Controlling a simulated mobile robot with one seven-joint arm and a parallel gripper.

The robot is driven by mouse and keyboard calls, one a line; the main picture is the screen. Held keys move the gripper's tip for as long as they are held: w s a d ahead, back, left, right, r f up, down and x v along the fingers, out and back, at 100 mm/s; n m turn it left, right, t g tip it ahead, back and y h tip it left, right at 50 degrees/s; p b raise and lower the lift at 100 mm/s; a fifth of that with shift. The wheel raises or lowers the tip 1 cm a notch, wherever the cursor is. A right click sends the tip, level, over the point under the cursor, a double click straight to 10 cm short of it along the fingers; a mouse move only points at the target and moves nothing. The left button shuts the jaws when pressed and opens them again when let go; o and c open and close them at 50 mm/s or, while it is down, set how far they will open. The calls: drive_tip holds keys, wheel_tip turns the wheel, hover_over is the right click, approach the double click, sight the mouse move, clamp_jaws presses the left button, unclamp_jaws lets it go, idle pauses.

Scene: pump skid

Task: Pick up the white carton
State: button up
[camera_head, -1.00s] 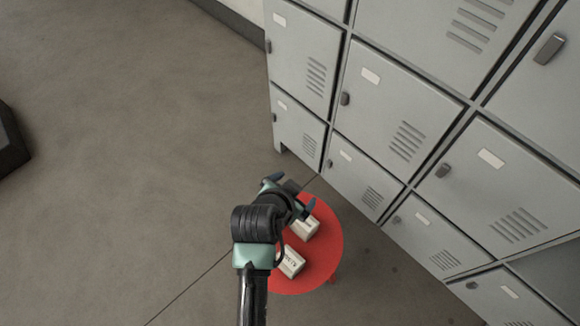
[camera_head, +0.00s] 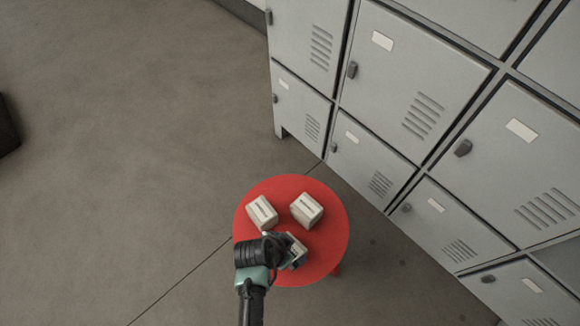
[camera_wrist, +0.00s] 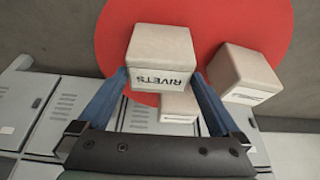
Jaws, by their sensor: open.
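Three off-white cartons stand on a round red stool or table (camera_head: 325,245). One carton (camera_head: 262,212) is at the upper left of the top and one (camera_head: 306,210) at the upper right. A third carton (camera_head: 297,250) is partly hidden by my gripper (camera_head: 288,248). In the wrist view, a carton marked RIVETS (camera_wrist: 160,45) lies at and between the blue fingertips of my open gripper (camera_wrist: 160,76). Finger contact cannot be told. Another carton (camera_wrist: 243,72) is to its right, and a third (camera_wrist: 178,107) shows partly below it. I cannot tell which is the white carton.
Grey lockers (camera_head: 395,95) stand close behind and right of the red top; they also fill the lower left of the wrist view (camera_wrist: 25,110). The concrete floor (camera_head: 120,150) to the left is open. A dark object (camera_head: 6,130) sits at the far left edge.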

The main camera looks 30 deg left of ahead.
sight(293, 247)
drive_tip(key=b+x, duration=0.2)
drive_tip(key=x, duration=0.2)
drive_tip(key=shift+f, duration=0.35)
drive_tip(key=shift+r, duration=0.1)
drive_tip(key=c, duration=1.3)
drive_tip(key=shift+o, duration=0.2)
